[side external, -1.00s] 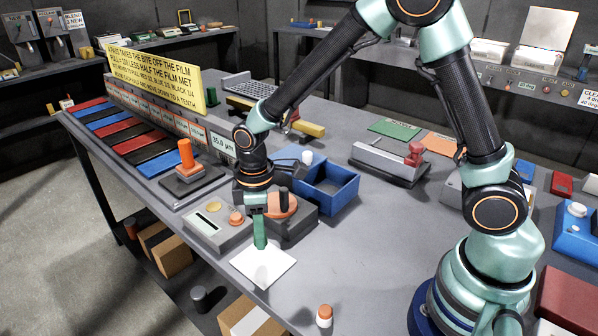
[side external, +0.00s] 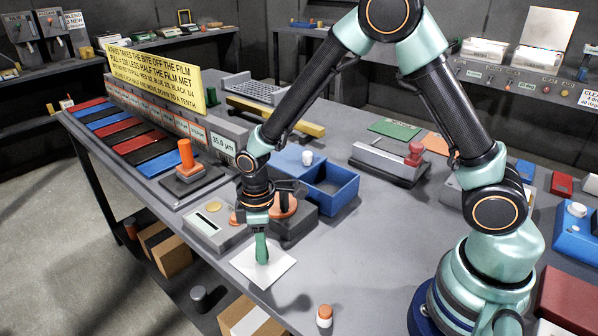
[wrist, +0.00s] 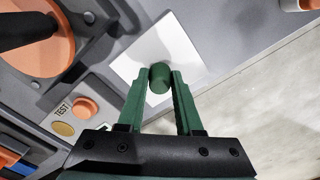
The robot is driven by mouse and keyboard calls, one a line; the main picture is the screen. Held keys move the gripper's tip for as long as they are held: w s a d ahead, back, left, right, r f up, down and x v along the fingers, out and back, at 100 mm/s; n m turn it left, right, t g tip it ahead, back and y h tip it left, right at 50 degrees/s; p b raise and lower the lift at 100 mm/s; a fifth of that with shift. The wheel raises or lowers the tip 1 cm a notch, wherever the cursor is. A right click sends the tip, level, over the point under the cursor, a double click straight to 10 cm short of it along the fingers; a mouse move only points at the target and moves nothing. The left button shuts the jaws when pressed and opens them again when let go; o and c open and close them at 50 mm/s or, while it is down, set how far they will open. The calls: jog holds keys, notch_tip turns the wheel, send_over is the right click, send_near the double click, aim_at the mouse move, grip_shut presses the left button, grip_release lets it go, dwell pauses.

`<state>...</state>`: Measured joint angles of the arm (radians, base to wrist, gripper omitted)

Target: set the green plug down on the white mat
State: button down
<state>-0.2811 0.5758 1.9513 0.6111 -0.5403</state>
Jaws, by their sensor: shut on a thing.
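The green plug (wrist: 159,80) is a short round cylinder held between the green fingertips of my gripper (wrist: 161,70) in the wrist view. In the side view my gripper (side external: 262,250) points down over the white mat (side external: 282,270), and its green fingers blend with the plug. The mat is a flat square near the table's front edge; it also shows beneath the plug in the wrist view (wrist: 133,63). The plug is over the mat, low and close to it. I cannot tell whether it touches.
A grey box with a TEST label, an orange button (side external: 236,218) and a yellow disc stands just behind the mat. A blue open bin (side external: 335,200) is to the back right. An orange-capped bottle (side external: 324,316) stands near the front edge. The table right of the mat is clear.

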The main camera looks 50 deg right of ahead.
jog(key=shift+f, duration=0.6)
dwell(0.3)
jog(key=c, duration=0.5)
grip_release()
